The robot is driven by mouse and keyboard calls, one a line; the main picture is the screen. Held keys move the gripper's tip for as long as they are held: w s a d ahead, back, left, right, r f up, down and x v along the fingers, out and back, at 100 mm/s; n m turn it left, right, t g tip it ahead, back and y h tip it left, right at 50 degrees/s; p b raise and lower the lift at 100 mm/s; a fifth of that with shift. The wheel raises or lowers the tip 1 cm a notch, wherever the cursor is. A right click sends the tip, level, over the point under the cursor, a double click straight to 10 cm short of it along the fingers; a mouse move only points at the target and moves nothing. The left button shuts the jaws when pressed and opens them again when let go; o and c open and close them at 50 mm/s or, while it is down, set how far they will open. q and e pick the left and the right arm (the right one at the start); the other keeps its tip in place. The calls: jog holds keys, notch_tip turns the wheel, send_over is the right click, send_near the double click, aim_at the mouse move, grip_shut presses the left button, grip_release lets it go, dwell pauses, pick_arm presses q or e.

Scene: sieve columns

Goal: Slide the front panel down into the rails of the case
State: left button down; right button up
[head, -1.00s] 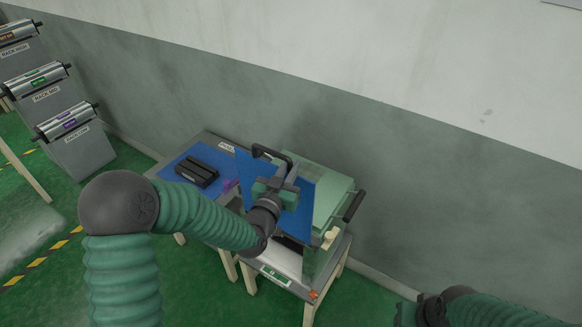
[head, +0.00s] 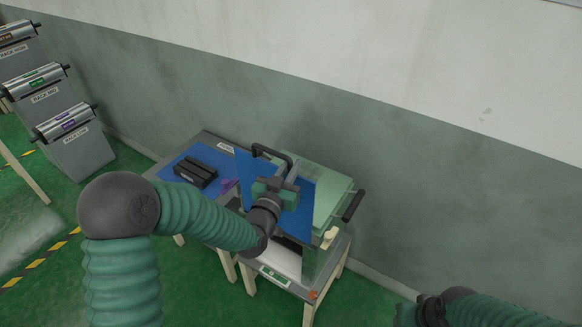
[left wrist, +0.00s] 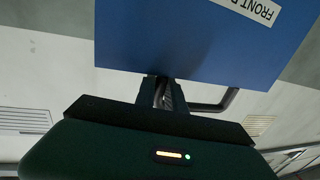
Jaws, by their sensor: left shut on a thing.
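The blue front panel (head: 305,205) stands steeply in front of the case, with a black bar handle (head: 272,151) showing at its top. My left gripper (head: 284,182) is shut on the panel's handle. In the left wrist view, the panel (left wrist: 200,45) fills the top, with part of a label reading "FRONT". The pale green case (head: 335,187) stands on a small table, partly hidden behind the panel. The rails and the panel's lower edge cannot be made out. My right arm's end (head: 430,310) shows at the bottom right; its fingers are not clear.
A second table with a blue mat (head: 170,172) adjoins on the left, carrying black blocks (head: 195,172) and a small purple thing (head: 228,186). A black handle (head: 353,206) juts from the case's right side. The wall is close behind. Grey racks (head: 80,150) stand far left.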

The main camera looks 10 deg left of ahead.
aim_at(290, 219)
pick_arm(q)
jog(key=shift+f+b, duration=10.25)
jog(key=shift+f, duration=1)
jog(key=shift+r, duration=0.2)
jog(key=c, duration=1.8)
grip_release()
jog(key=shift+s, duration=0.25)
